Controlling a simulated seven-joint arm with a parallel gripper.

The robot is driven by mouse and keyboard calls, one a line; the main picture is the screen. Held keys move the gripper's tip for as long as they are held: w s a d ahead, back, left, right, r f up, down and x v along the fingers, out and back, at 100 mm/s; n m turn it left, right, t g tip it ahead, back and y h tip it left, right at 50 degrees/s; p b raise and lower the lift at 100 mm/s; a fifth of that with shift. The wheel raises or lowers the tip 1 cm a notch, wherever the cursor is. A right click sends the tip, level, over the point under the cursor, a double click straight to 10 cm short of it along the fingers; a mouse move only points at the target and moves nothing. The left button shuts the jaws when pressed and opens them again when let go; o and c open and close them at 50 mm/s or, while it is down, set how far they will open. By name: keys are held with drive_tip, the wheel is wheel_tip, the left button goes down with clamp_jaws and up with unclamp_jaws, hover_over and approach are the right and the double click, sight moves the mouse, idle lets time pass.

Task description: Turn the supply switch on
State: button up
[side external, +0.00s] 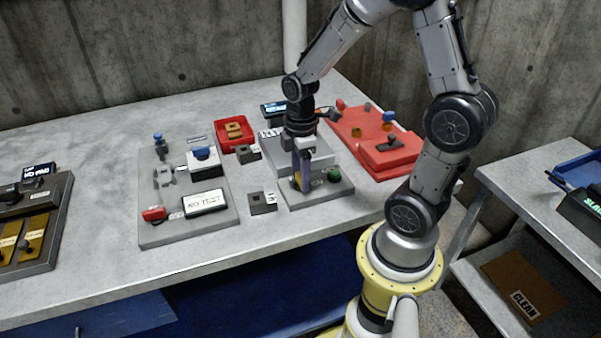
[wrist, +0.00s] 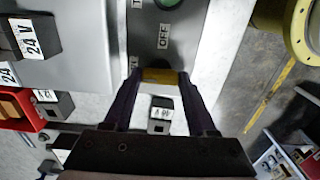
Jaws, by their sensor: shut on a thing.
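The grey machine panel (side external: 322,194) lies at the front of the bench, with a green button (side external: 333,174) at its right end. In the wrist view its plate (wrist: 175,10) carries a white OFF label (wrist: 163,36) just beyond my fingertips. My gripper (side external: 302,188) points down at the panel's left part. In the wrist view the dark purple fingers of my gripper (wrist: 160,78) are closed on a yellow switch piece (wrist: 159,75), which appears to be the supply switch handle. Its base and exact angle are hidden by the fingers.
A grey panel with a NO TEST display (side external: 203,202) lies to the left. Small dark blocks (side external: 262,203) stand close beside the machine panel. A red bin (side external: 233,146) is behind, and a red panel (side external: 392,158) is to the right.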

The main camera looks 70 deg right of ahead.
drive_tip(key=shift+w+r, duration=0.1)
drive_tip(key=o, duration=1.4)
drive_tip(key=shift+c, duration=0.2)
wheel_tip(320, 180, up, 14)
